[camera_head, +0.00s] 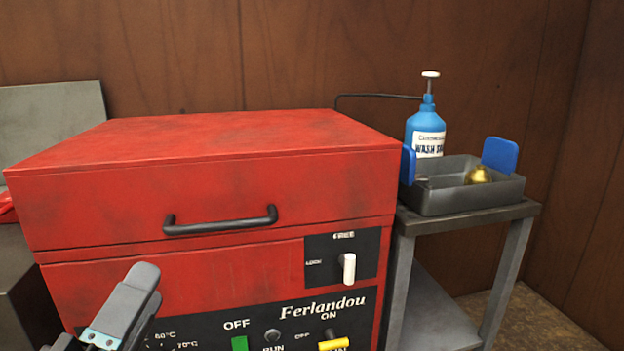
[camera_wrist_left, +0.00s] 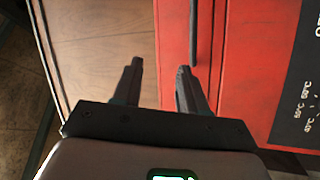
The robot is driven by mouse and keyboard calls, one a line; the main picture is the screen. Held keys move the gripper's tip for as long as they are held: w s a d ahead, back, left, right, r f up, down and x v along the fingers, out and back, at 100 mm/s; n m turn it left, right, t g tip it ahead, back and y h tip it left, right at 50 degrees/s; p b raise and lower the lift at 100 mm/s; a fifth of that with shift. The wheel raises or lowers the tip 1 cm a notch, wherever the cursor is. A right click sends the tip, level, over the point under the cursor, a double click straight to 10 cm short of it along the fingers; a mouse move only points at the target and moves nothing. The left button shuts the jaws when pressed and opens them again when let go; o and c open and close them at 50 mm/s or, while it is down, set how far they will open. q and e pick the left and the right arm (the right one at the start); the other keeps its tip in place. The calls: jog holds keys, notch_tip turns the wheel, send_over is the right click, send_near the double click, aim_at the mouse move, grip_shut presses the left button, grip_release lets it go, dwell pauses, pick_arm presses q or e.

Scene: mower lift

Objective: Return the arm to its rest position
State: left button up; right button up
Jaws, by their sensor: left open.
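My left gripper (camera_head: 142,282) shows at the lower left of the head view, in front of the red machine (camera_head: 210,135). In the left wrist view its two fingers (camera_wrist_left: 160,72) stand apart with nothing between them. One finger overlaps the red machine's face (camera_wrist_left: 240,60), and the black handle bar (camera_wrist_left: 194,35) lies just beyond that finger, apart from it as far as I can tell. The machine's lid is down, with its black handle (camera_head: 221,221) on the front. My right gripper is in neither view.
A control panel with a white lever (camera_head: 348,268), a green switch (camera_head: 239,344) and a yellow switch (camera_head: 333,344) is on the machine's front. To the right, a grey cart (camera_head: 515,212) carries a tray (camera_head: 470,203) with a brass-coloured part (camera_head: 478,175). A blue bottle (camera_head: 426,124) stands behind it.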

pick_arm(q)
jog(key=w+d+f+m+g+y+p, duration=0.1)
jog(key=w+g+p, duration=0.3)
jog(key=w+p, duration=0.45)
notch_tip(320, 180, down, 10)
jog(key=w+a+m+g+y+p, duration=0.1)
jog(key=w+m+g+p, duration=0.15)
jog(key=g+p, duration=0.65)
jog(key=s+d+f+m+g+h+p, duration=0.1)
jog(key=s+d+f+m+g+p, duration=0.1)
jog(key=s+f+p, duration=0.4)
jog(key=s+d+f+m+g+h+p, duration=0.2)
jog(key=s+f+m+g+p, duration=0.3)
jog(key=s+f, duration=0.6)
jog(key=shift+s+d+f+g+p, duration=0.15)
jog(key=shift+s+d+g+p, duration=0.3)
jog(key=shift+s+p, duration=0.6)
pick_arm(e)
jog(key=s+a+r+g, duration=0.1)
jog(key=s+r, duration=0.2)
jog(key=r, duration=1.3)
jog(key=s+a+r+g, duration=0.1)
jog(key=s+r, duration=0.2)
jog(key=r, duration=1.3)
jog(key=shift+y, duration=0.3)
pick_arm(q)
jog(key=shift+o, duration=0.4)
jog(key=shift+w, duration=0.3)
